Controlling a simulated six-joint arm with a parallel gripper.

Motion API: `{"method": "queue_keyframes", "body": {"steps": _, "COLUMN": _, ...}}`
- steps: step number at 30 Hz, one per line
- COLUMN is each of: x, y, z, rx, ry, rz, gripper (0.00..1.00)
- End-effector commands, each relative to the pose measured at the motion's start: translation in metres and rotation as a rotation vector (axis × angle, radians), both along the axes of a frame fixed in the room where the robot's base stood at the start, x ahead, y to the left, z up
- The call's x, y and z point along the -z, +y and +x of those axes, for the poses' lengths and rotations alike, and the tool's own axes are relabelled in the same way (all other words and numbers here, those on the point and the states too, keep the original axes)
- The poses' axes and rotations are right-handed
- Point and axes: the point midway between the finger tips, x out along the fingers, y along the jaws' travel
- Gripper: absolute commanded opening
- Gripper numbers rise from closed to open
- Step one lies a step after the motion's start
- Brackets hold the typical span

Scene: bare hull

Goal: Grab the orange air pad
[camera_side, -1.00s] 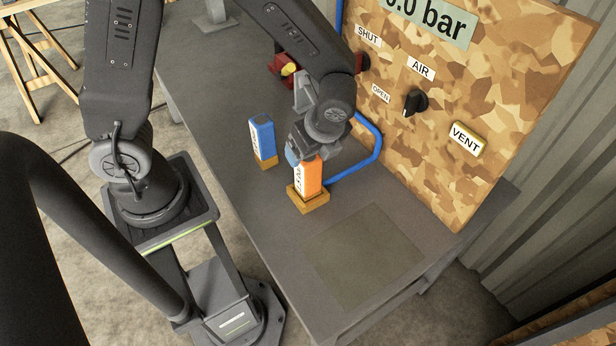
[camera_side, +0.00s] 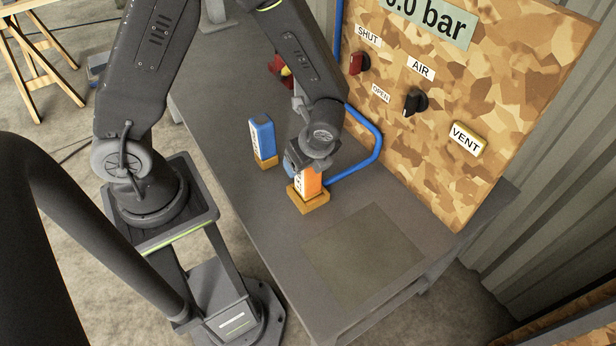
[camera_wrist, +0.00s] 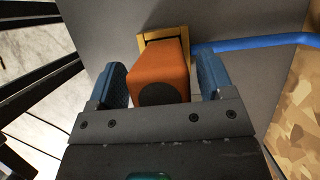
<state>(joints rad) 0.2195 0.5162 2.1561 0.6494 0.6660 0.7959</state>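The orange air pad (camera_side: 309,182) stands upright in a wooden holder (camera_side: 312,202) on the grey table. In the wrist view the orange pad (camera_wrist: 158,66) sits between the two blue-padded fingers of my gripper (camera_wrist: 160,85), and its wooden holder (camera_wrist: 150,38) shows behind it. Narrow gaps show between the pad and the fingers, so my gripper is open around it. In the side view my gripper (camera_side: 300,168) is at the pad's upper part and hides some of it.
A blue pad (camera_side: 262,138) stands in its own holder to the left. A blue hose (camera_side: 372,152) runs behind the orange pad to the camouflage panel (camera_side: 480,90) with a red knob (camera_side: 358,63), black knob (camera_side: 414,103) and VENT button (camera_side: 467,139). The table's front right is clear.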

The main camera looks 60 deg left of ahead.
Motion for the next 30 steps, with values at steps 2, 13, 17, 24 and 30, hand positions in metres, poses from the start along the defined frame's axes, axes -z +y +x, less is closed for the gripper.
{"method": "queue_keyframes", "body": {"steps": 2, "x": -0.0002, "y": -0.0001, "z": 0.0, "rx": 0.0, "ry": 0.0, "rz": 0.0, "gripper": 0.67}}
{"method": "queue_keyframes", "body": {"steps": 13, "x": -0.0004, "y": -0.0002, "z": 0.0, "rx": 0.0, "ry": 0.0, "rz": 0.0, "gripper": 0.31}}
{"method": "queue_keyframes", "body": {"steps": 17, "x": -0.0004, "y": -0.0002, "z": 0.0001, "rx": 0.0, "ry": 0.0, "rz": 0.0, "gripper": 0.19}}
{"method": "queue_keyframes", "body": {"steps": 24, "x": -0.0007, "y": -0.0002, "z": 0.0003, "rx": -0.001, "ry": -0.001, "rz": 0.0, "gripper": 0.04}}
{"method": "queue_keyframes", "body": {"steps": 30, "x": -0.0043, "y": -0.0001, "z": 0.0007, "rx": -0.001, "ry": -0.003, "rz": 0.0, "gripper": 0.04}}
